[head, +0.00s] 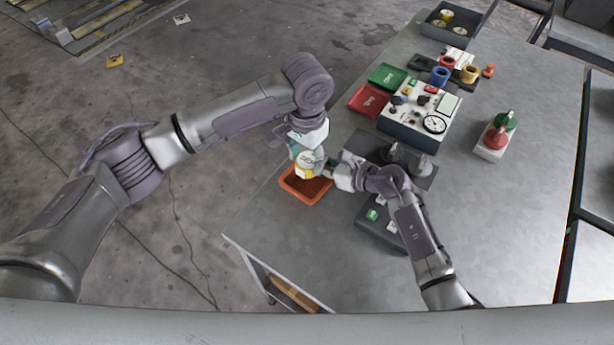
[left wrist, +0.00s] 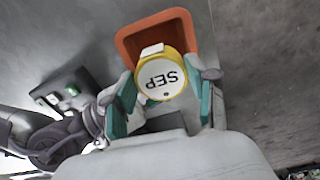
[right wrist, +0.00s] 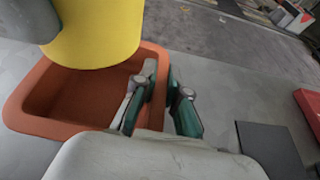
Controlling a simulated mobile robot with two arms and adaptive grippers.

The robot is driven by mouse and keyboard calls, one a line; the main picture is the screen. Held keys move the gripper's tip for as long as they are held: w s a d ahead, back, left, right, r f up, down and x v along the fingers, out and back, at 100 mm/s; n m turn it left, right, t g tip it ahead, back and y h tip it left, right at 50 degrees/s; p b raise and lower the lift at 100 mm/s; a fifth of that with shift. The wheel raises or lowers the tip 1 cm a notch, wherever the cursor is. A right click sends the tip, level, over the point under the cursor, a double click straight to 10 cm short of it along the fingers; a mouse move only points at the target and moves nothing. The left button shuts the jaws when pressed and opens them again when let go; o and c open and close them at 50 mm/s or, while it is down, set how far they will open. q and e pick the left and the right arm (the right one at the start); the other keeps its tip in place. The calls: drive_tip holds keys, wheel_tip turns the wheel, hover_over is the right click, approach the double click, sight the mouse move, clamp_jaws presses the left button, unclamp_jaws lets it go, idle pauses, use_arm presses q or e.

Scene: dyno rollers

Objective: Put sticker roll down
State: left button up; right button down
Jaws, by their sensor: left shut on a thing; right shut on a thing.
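The sticker roll (head: 306,168) is yellow with a white round face. In the left wrist view the roll (left wrist: 165,82) reads "SEP" upside down, with a white tab at its edge. My left gripper (head: 308,158) is shut on it, fingers on both sides, over the orange tray (head: 293,194). In the right wrist view the yellow roll (right wrist: 98,35) is close, at upper left, above the tray (right wrist: 25,118).
On the grey table (head: 500,200) stand a control box with a gauge (head: 420,112), red (head: 368,100) and green (head: 387,77) trays, and a white box with red and green knobs (head: 496,138). A dark box (head: 378,222) sits near my right arm.

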sight(307, 161)
use_arm(q)
wheel_tip(307, 161, down, 7)
drive_tip(key=shift+r, duration=0.2)
drive_tip(key=o, duration=1.1)
drive_tip(key=shift+c, duration=0.2)
drive_tip(key=shift+r, duration=0.1)
wheel_tip(307, 161, up, 12)
drive_tip(key=shift+f, duration=0.1)
use_arm(e)
drive_tip(key=c, duration=1.1)
unclamp_jaws()
drive_tip(key=shift+c, duration=0.2)
